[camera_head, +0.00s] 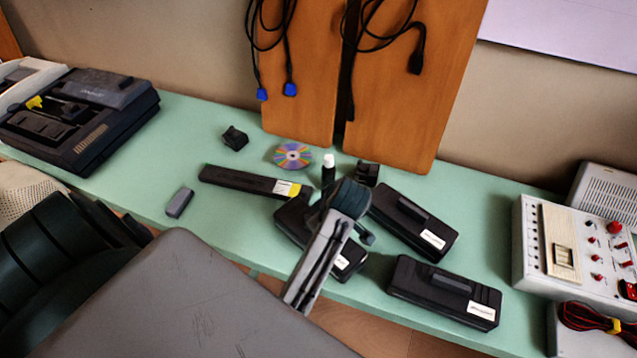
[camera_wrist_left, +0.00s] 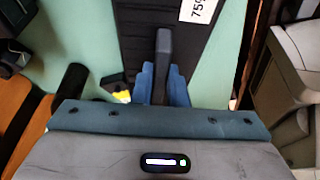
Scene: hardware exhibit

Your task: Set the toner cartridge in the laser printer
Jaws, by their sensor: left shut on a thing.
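My left gripper (camera_head: 345,225) comes down over a black cartridge (camera_head: 292,217) on the green bench. In the left wrist view its blue fingers (camera_wrist_left: 164,82) are shut on the upright handle (camera_wrist_left: 164,50) of that black cartridge (camera_wrist_left: 150,18), which has a white label. The gripper hides the cartridge's middle in the head view, and I cannot tell whether it is lifted. A dark printer-like machine (camera_head: 75,120) stands at the far left with black and yellow parts showing inside. My right gripper is not in view.
Black cartridges (camera_head: 415,215) and (camera_head: 445,290) lie to the right; a long slim one (camera_head: 240,182) lies to the left. A small bottle (camera_head: 328,170), disc (camera_head: 293,156) and grey block (camera_head: 179,202) are nearby. A control box (camera_head: 575,245) stands right. Bench between printer and slim cartridge is mostly clear.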

